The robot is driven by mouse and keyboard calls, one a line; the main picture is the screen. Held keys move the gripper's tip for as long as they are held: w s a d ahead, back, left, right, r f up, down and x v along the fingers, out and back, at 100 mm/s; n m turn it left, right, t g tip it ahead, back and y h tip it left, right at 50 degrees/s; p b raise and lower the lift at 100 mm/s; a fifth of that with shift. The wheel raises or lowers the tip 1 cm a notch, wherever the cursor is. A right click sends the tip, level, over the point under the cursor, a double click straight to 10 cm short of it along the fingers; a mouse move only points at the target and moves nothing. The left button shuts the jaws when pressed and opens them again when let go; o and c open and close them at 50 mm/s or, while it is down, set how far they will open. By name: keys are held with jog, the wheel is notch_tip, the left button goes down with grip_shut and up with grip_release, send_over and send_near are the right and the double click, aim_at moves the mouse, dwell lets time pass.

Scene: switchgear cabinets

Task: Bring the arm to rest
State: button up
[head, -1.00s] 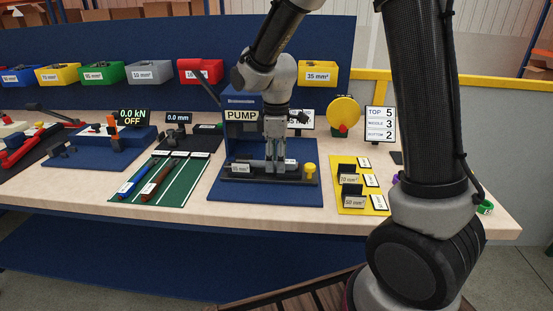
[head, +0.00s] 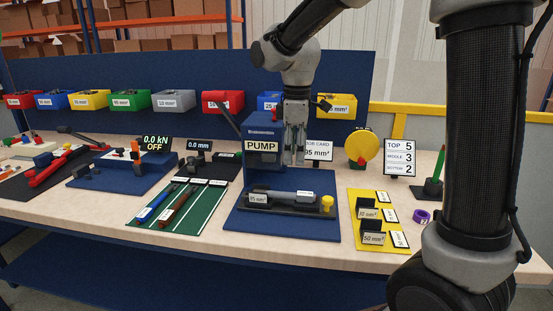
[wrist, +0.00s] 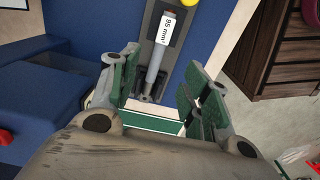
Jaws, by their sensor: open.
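My gripper (head: 294,162) hangs pointing down in the head view, in front of the blue panel and just right of the PUMP box (head: 263,147). It is above the blue pump mat (head: 280,228) and clear of the grey cylindrical tool (head: 285,197), which lies in a black holder on that mat. In the wrist view, the two green-padded fingers of my gripper (wrist: 162,75) stand apart with nothing held between them. The tool (wrist: 157,60), with its 95 mm² label, shows beyond the fingers, below them.
Coloured bins (head: 174,100) line the blue back panel behind my gripper. The job card (head: 318,151), yellow disc (head: 362,146) and number sign (head: 399,157) stand to its right. A yellow mat (head: 377,221) with black blocks lies at the right. Space above the table front is free.

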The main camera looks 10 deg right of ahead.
jog(key=s+d+r+m+t, duration=0.1)
jog(key=s+d+m+t, duration=0.1)
jog(key=s+d+m, duration=0.4)
jog(key=s+d+r+m+t, duration=0.2)
jog(key=s+d+m, duration=0.5)
jog(key=s, duration=0.9)
jog(key=d, duration=0.2)
jog(key=shift+s+d+r+m, duration=0.15)
jog(key=shift+d+r+m, duration=0.15)
